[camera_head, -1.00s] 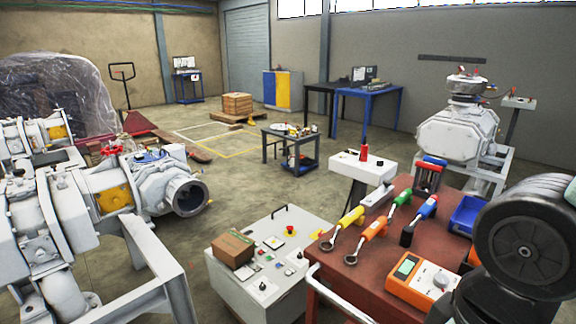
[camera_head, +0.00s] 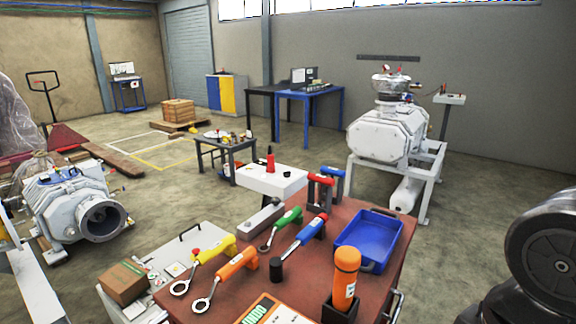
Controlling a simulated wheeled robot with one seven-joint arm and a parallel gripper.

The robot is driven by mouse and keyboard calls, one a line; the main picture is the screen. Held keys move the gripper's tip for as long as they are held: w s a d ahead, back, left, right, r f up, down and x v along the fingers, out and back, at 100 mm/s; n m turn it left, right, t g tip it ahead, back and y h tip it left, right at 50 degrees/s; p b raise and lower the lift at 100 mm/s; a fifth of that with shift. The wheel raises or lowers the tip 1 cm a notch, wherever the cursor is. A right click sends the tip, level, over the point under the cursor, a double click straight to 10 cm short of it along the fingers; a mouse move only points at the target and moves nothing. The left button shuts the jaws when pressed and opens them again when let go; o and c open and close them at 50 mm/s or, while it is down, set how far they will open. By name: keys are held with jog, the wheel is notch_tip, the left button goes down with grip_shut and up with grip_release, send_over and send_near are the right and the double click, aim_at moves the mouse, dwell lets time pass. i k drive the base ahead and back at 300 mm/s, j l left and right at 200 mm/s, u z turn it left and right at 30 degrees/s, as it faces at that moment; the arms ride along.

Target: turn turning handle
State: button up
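I cannot tell for certain which part is the turning handle. A white vacuum machine (camera_head: 388,135) stands on a white frame at the back right, with a metal fitting (camera_head: 392,84) on top and small red parts near it, too small to make out. My gripper is not in view; only a dark part of my arm shows at the right edge.
A red-brown table (camera_head: 335,240) in front holds torque tools, a blue tray (camera_head: 368,238) and an orange bottle (camera_head: 346,276). A white control box (camera_head: 165,250) with a cardboard box (camera_head: 124,283) stands left of it. Floor right of the table (camera_head: 480,220) is clear.

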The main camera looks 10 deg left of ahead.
aim_at(100, 217)
jog(key=i+l+z, duration=0.55)
jog(key=i, duration=0.25)
jog(key=i+z, duration=0.25)
jog(key=i, duration=0.8)
jog(key=i+u, duration=0.1)
jog(key=i, duration=0.7)
jog(key=i+l+u, duration=0.1)
jog(key=i, duration=0.75)
jog(key=i+u, duration=0.45)
jog(key=i+l+u, duration=0.1)
jog(key=i+u, duration=0.4)
jog(key=i+j+u, duration=0.1)
jog(key=u, duration=0.25)
jog(key=i+u, duration=0.55)
jog(key=u, duration=0.2)
jog(key=i+l+u, duration=0.1)
jog(key=i+u, duration=0.3)
jog(key=i, duration=0.7)
jog(key=i+u, duration=0.2)
jog(key=i, duration=0.8)
jog(key=i+u, duration=0.2)
jog(key=i, duration=0.75)
jog(key=i+u, duration=0.35)
jog(key=i, duration=0.15)
jog(key=i+u, duration=0.35)
jog(key=i, duration=0.15)
jog(key=i+l+u, duration=0.35)
jog(key=i, duration=0.15)
jog(key=j, duration=0.1)
